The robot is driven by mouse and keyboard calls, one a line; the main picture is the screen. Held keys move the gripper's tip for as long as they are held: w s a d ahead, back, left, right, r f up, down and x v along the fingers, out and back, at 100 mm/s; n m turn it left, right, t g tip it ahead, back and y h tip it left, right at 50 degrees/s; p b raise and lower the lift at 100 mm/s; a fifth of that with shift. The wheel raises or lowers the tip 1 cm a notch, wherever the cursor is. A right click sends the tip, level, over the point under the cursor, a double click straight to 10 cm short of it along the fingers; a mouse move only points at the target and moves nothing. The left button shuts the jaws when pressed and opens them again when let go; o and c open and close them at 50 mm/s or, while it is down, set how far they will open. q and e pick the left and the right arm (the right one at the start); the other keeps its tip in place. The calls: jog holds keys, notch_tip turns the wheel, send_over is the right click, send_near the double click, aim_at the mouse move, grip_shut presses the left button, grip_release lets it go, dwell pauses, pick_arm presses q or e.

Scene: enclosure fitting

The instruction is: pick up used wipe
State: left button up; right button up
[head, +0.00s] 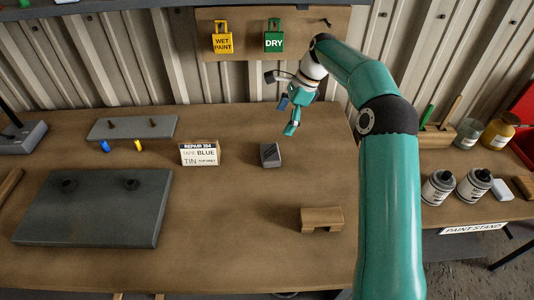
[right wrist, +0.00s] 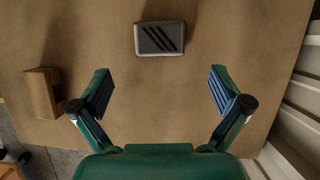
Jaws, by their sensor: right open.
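I cannot make out a used wipe for certain in either view. A small grey block with dark slanted stripes (head: 271,155) lies on the bench, and it shows at the top middle of the right wrist view (right wrist: 160,38). A small white item (head: 501,188) lies on the paint stand at the right; I cannot tell what it is. My right gripper (head: 287,108) is above the back of the bench, behind the striped block in the head view. In the right wrist view (right wrist: 160,88) its fingers are wide apart with nothing between them. My left gripper is out of view.
A brown bridge-shaped block (head: 322,219) lies at the bench's front right. A REPAIR card (head: 200,154), a large grey panel (head: 95,207) and a small grey plate (head: 132,128) are further left. Tins (head: 438,188) and jars stand on the paint stand. The bench middle is clear.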

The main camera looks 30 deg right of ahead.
send_over(268, 152)
jog(key=s+d, duration=0.1)
jog(key=d, duration=0.1)
notch_tip(268, 152, down, 7)
jog(key=shift+a+f, duration=0.1)
jog(key=shift+f, duration=0.1)
jog(key=shift+a+f+p, duration=0.2)
jog(key=shift+f+p, duration=0.25)
jog(key=shift+f, duration=0.1)
jog(key=p+x, duration=0.1)
jog(key=x, duration=0.3)
jog(key=shift+w+d, duration=0.1)
jog(key=shift+d, duration=0.05)
jog(key=c, duration=0.6)
